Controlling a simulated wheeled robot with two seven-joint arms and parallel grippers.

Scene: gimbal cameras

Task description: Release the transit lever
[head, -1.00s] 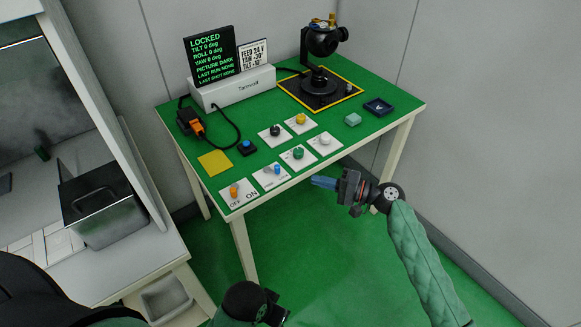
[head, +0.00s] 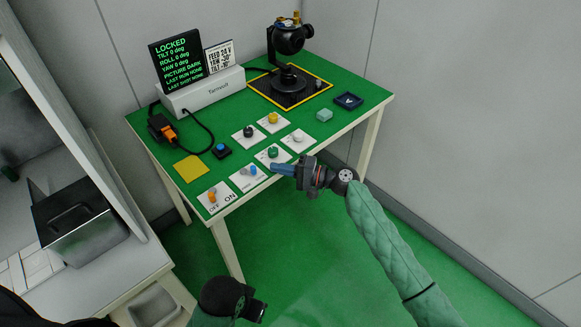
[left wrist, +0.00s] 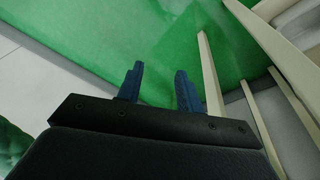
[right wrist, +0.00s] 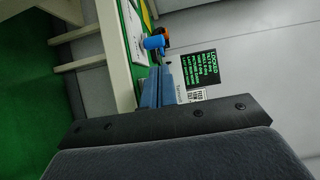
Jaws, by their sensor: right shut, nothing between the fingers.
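The camera gimbal (head: 287,78) stands on a black, yellow-edged pad at the back of the green table (head: 347,112). A small grey peg (head: 318,83) stands near the pad's right corner; I cannot tell whether it is the transit lever. The display (head: 178,62) reads LOCKED. My right gripper (head: 273,168) is shut and empty at the table's front edge, its tips beside the blue lever (head: 250,170) and green knob (head: 273,152). In the right wrist view the blue lever (right wrist: 155,42) shows just beyond the fingertips; contact is unclear. My left gripper (left wrist: 158,82) is open and empty, low before the table.
White control cards with an orange switch (head: 212,196), black knob (head: 248,131), yellow knob (head: 273,118) and white knob (head: 298,137) fill the table's front.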

